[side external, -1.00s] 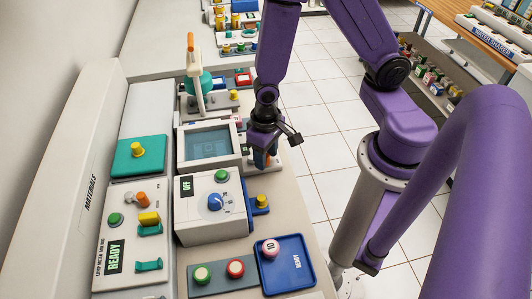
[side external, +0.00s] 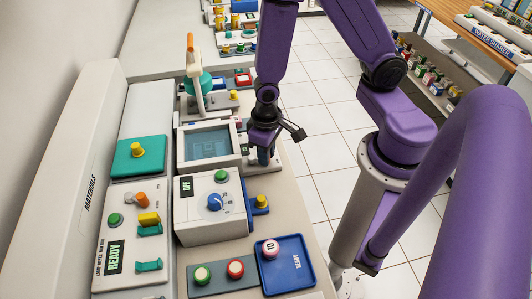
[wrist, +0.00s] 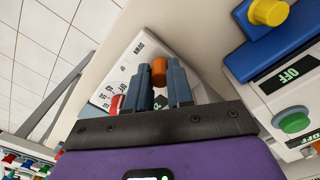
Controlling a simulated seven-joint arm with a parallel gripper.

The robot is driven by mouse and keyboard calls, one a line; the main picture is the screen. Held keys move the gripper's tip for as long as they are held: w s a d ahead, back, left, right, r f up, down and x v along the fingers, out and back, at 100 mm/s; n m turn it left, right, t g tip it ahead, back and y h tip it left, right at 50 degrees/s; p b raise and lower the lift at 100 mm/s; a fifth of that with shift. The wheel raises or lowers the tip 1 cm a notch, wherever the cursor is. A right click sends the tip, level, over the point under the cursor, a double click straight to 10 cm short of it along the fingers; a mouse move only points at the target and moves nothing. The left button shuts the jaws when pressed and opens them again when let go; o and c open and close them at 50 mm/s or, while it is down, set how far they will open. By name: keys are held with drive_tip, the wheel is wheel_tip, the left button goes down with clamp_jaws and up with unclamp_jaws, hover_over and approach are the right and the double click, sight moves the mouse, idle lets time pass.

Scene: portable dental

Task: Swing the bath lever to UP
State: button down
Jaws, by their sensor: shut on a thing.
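My gripper (side external: 262,152) is low over the far right part of the bench, beside the white unit with a screen (side external: 208,146). In the wrist view my gripper (wrist: 160,84) has its two blue-grey fingers on either side of an orange cylindrical handle (wrist: 159,67) and is shut on it. The handle stands over a white panel (wrist: 118,75) with a printed scale, a red part (wrist: 117,101) and partly hidden lettering. I cannot read a bath or UP label. In the side view the fingers hide the handle.
A white box marked OFF with a blue dial (side external: 215,202) stands just nearer, with a yellow knob on a blue mount (side external: 262,201) at its right. A tall orange-tipped lever (side external: 191,42) rises behind. The bench's right edge is close; tiled floor lies beyond.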

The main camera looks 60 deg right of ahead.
drive_tip(key=n, duration=0.1)
drive_tip(key=d+n, duration=0.1)
drive_tip(key=n, duration=0.1)
drive_tip(key=w+n, duration=0.1)
drive_tip(key=n, duration=0.1)
drive_tip(key=shift+d, duration=0.25)
drive_tip(key=shift+w+d+n, duration=0.15)
drive_tip(key=shift+w+n, duration=0.15)
drive_tip(key=shift+n, duration=0.6)
drive_tip(key=shift+w+d+n, duration=0.1)
drive_tip(key=shift+w+n, duration=0.15)
drive_tip(key=shift+n, duration=0.65)
drive_tip(key=shift+w+d+n, duration=0.15)
drive_tip(key=shift+w+n, duration=0.15)
drive_tip(key=shift+n, duration=0.6)
drive_tip(key=c, duration=1)
unclamp_jaws()
wheel_tip(320, 180, up, 18)
drive_tip(key=shift+f, duration=0.25)
